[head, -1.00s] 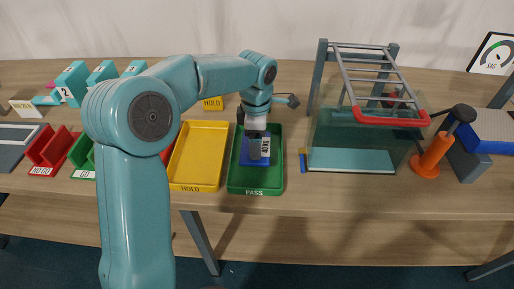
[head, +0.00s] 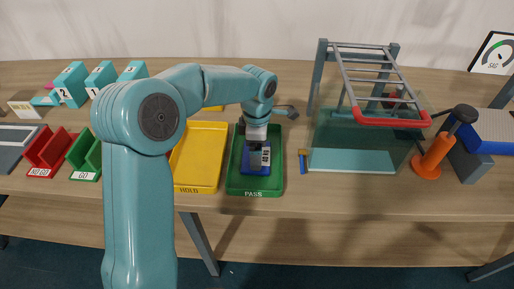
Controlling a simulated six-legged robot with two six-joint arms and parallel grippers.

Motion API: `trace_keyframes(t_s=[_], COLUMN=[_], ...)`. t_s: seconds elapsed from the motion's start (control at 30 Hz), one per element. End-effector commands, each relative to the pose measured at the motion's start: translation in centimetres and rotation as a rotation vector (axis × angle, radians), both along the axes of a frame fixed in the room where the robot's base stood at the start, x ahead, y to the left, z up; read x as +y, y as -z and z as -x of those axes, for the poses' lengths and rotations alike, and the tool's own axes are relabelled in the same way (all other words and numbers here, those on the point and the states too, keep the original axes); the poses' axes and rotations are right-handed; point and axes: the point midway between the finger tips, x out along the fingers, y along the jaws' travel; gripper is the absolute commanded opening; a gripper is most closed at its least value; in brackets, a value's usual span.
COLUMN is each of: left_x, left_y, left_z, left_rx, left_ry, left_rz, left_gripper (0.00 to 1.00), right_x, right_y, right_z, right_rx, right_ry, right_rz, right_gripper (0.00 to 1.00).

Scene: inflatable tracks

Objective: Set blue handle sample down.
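The blue handle sample (head: 265,168), a blue piece with a white label bearing dark marks, is inside the green PASS tray (head: 236,180). My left gripper (head: 255,163) comes down from above, its dark fingers at the sample. It appears shut on the sample, though the fingers and handle are small and overlap here. I cannot tell whether the sample's underside touches the tray floor. My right gripper is out of view.
A yellow HOLD tray (head: 208,150) stands just left of the green tray. Red NO GO (head: 45,160) and green GO (head: 83,165) bins are farther left. Right of the tray are a small blue-and-yellow item (head: 303,163), a clear-walled frame with a red handle (head: 378,119) and an orange-based lever (head: 427,165).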

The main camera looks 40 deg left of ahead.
Motion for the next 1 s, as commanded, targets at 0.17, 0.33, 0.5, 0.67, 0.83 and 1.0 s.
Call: trace_keyframes(t_s=[0.17, 0.33, 0.5, 0.67, 0.83, 1.0], left_x=[0.0, 0.0, 0.0, 0.0, 0.0, 0.0], left_y=[-3.8, -7.8, -10.5, -11.5, -11.6, -11.5], left_z=[-0.1, -0.1, -0.1, 0.0, 0.0, 0.0], left_rx=[-0.006, -0.007, -0.004, -0.001, -0.001, -0.001], left_ry=[0.0, -0.001, 0.001, 0.0, 0.0, 0.0], left_rz=[-0.001, -0.001, 0.0, 0.0, 0.0, 0.0], left_gripper=[1.0, 1.0, 1.0, 1.0, 1.0, 1.0], right_x=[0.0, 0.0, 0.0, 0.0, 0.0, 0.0], right_y=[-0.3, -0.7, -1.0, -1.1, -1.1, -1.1], right_z=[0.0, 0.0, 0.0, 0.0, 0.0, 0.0], right_rx=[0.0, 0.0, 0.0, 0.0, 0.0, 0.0], right_ry=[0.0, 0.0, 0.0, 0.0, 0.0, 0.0], right_rz=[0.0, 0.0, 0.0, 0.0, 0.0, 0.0], right_gripper=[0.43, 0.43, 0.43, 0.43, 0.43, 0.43])
